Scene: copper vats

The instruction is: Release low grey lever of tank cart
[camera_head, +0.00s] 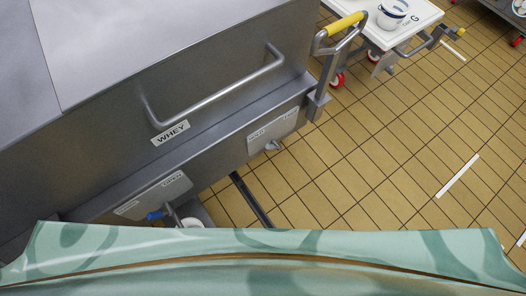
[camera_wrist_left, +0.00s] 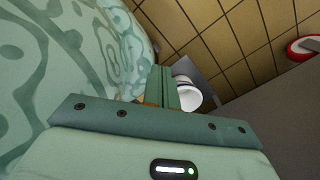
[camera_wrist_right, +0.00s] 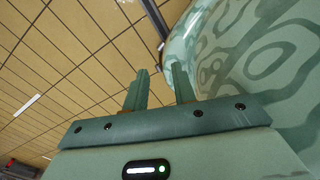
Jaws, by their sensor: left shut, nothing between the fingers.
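The steel tank cart (camera_head: 95,120) labelled WHEY fills the left of the head view. Low on its side, a pale plate (camera_head: 285,128) with small lettering carries a short grey lever (camera_head: 273,146). A second plate, marked OPEN (camera_head: 155,195), carries a blue-tipped lever (camera_head: 157,215). Neither gripper shows in the head view. In its wrist view my left gripper (camera_wrist_left: 162,88) is shut and empty, with a white cylinder (camera_wrist_left: 188,97) just beyond its fingers. In its wrist view my right gripper (camera_wrist_right: 160,85) is open and empty, over tiled floor, away from the levers.
A bent tube handle (camera_head: 215,90) runs along the cart's side. A white-topped trolley (camera_head: 400,30) with a yellow grip and red wheels stands at the upper right. My green patterned body covers the bottom of the head view. Tiled floor (camera_head: 400,150) at right is mostly clear.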

